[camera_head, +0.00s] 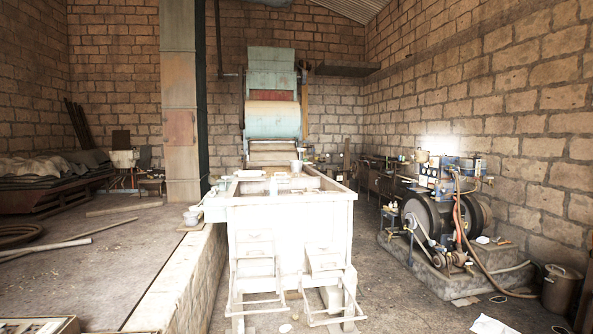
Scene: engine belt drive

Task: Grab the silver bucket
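A metal bucket-like container (562,289) stands on the floor at the lower right, near the brick wall. It looks dull grey-brown, upright, with a paler rim. Another small grey bucket-shaped vessel (297,167) stands at the far end of the white machine's top. I cannot tell which of these is the silver bucket. Neither of my grippers is in view.
The long white machine (290,225) fills the middle. An engine with black flywheels (424,219) stands on a stone block at right, with a hose running across the floor. White paper or cloth (491,325) lies at the bottom right. Floor between machine and engine is mostly clear.

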